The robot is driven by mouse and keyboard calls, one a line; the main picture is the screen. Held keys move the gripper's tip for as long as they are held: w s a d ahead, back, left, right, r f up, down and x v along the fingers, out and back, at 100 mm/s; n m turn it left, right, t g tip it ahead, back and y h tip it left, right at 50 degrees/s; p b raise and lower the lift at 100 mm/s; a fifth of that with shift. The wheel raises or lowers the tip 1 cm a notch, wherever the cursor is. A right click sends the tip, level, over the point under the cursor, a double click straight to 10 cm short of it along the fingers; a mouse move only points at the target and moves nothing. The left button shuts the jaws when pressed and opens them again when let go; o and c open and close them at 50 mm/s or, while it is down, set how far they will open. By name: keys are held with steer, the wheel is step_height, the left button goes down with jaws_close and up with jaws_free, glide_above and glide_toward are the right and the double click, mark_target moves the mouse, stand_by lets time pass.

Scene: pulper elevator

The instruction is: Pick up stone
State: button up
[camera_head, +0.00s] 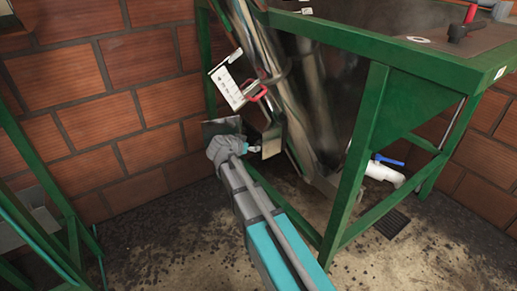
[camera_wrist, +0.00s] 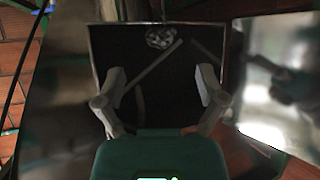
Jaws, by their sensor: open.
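In the wrist view, a greyish mottled lump that looks like the stone (camera_wrist: 161,38) lies at the far side of a dark, square-edged recess or tray (camera_wrist: 100,38). My gripper (camera_wrist: 163,84) is open, its two fingers spread apart with nothing between them. The stone is beyond the fingertips, roughly centred between them. In the head view my gripper (camera_head: 252,148) is small and reaches in beside the lower part of the elevator (camera_head: 272,136). I cannot make out the stone there.
A green steel frame (camera_head: 358,160) stands right of my arm. A shiny metal surface (camera_wrist: 280,85) lies right of the fingers. A white card (camera_head: 228,87) and red handle (camera_head: 257,93) are above my gripper. A brick wall (camera_head: 100,100) is behind. A white pipe (camera_head: 383,173) sits low at right.

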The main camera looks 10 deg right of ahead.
mark_target(257, 143)
steer(key=shift+w+d+f, duration=0.15)
steer(key=shift+w+d, duration=0.05)
steer(key=shift+d, duration=0.05)
steer(key=shift+b+x, duration=1.2)
steer(key=shift+x, duration=1.4)
steer(key=shift+w, duration=0.1)
steer(key=c, duration=1.2)
steer(key=shift+a+r, duration=0.1)
steer(key=shift+r, duration=0.2)
